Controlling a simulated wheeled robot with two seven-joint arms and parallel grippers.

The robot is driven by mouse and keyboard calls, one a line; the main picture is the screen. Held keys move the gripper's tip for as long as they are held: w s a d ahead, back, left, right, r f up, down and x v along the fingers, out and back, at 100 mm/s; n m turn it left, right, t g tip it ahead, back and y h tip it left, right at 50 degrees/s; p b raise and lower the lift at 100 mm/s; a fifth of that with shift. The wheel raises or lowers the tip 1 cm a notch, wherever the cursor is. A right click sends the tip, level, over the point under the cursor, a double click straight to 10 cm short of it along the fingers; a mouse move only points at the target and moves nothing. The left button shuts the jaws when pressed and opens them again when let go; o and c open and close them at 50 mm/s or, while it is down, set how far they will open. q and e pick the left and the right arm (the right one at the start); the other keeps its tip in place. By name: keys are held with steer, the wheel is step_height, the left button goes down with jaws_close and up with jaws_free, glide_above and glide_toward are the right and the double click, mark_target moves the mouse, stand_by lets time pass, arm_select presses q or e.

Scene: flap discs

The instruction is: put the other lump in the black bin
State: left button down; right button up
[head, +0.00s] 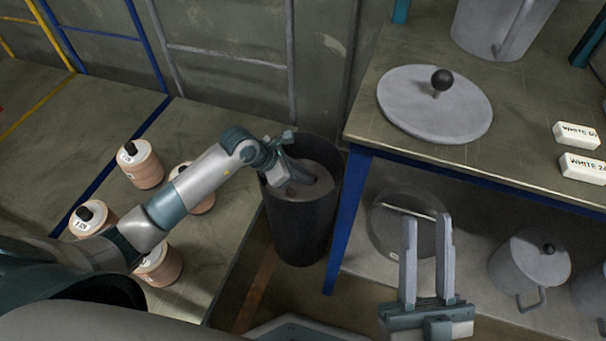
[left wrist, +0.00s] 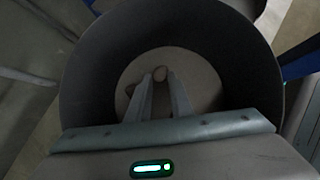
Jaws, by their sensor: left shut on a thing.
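The black bin (head: 300,230) stands on the floor left of the blue-legged table. My left gripper (head: 312,178) reaches down inside its mouth. In the left wrist view the bin's dark wall (left wrist: 85,75) rings my left gripper (left wrist: 160,78), whose fingers are shut on a small brownish lump (left wrist: 160,72) above the pale bin bottom. A bit of what looks like another lump (left wrist: 130,89) shows beside the left finger, partly hidden. In the head view the held lump is hidden by the gripper. My right gripper (head: 428,225) is open and empty, in front of the table.
The table (head: 365,125) holds a grey lid (head: 420,112), a grey pot (head: 490,30) and labelled white blocks (head: 578,135). Lidded pots (head: 530,262) stand beneath.

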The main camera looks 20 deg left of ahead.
arm_select(q)
steer(key=shift+f, duration=0.1)
steer(key=c, duration=1.9)
jaws_free()
steer(key=shift+c, duration=0.2)
steer(key=shift+o, duration=0.4)
arm_select(e)
steer(key=shift+d+r, duration=0.1)
steer(key=shift+r, duration=0.1)
steer(key=shift+w+r, duration=0.1)
steer(key=shift+r, duration=0.05)
